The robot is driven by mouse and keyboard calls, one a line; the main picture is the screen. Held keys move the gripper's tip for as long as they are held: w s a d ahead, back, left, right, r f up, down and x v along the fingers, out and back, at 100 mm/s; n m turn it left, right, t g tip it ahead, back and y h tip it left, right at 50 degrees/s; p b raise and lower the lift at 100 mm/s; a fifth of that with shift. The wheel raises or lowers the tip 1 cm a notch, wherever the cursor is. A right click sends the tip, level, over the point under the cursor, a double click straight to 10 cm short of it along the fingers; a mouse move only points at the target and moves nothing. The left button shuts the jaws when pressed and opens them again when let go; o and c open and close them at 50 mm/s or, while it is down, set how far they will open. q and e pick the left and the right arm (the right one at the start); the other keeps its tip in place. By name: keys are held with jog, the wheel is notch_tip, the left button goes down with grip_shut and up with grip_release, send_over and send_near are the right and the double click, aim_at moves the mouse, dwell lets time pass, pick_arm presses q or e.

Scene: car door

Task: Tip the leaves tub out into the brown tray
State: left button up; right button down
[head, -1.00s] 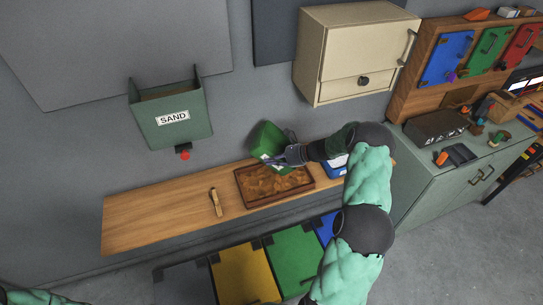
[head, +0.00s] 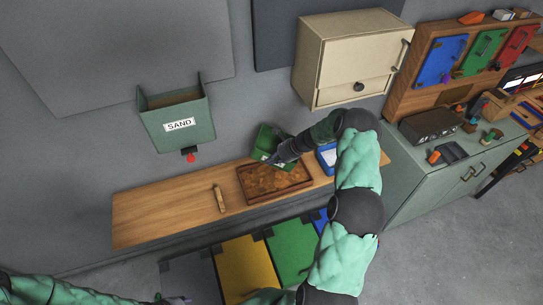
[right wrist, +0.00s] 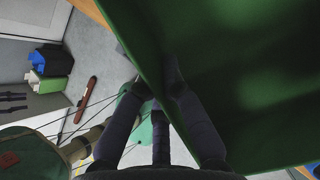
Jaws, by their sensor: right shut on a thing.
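The green leaves tub (head: 265,141) is at the back edge of the brown tray (head: 240,186), over or just behind it. My right gripper (head: 275,158) is shut on the tub's near right side. In the right wrist view the tub's green wall (right wrist: 240,70) fills the right half, with the fingers (right wrist: 170,85) at it. The inside that shows there is dark, and I see no leaves in it. Brown, leaf-like matter (head: 272,180) covers the tray floor. My left gripper (head: 175,299) shows only slightly at the bottom edge; its jaws are unclear.
The tray lies on a wooden shelf (head: 150,218) with a wooden-handled tool (head: 219,198) to its left and a blue-and-white container (head: 326,157) to its right. A sand bin (head: 178,125) and a beige cabinet (head: 350,60) hang above. Coloured lids (head: 245,268) lie below in front.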

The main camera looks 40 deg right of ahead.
jog(key=g+h+p, duration=0.1)
jog(key=p, duration=0.5)
jog(key=r+g+h+p, duration=0.1)
jog(key=g+h+p, duration=0.1)
jog(key=p, duration=0.4)
jog(key=shift+f, duration=0.1)
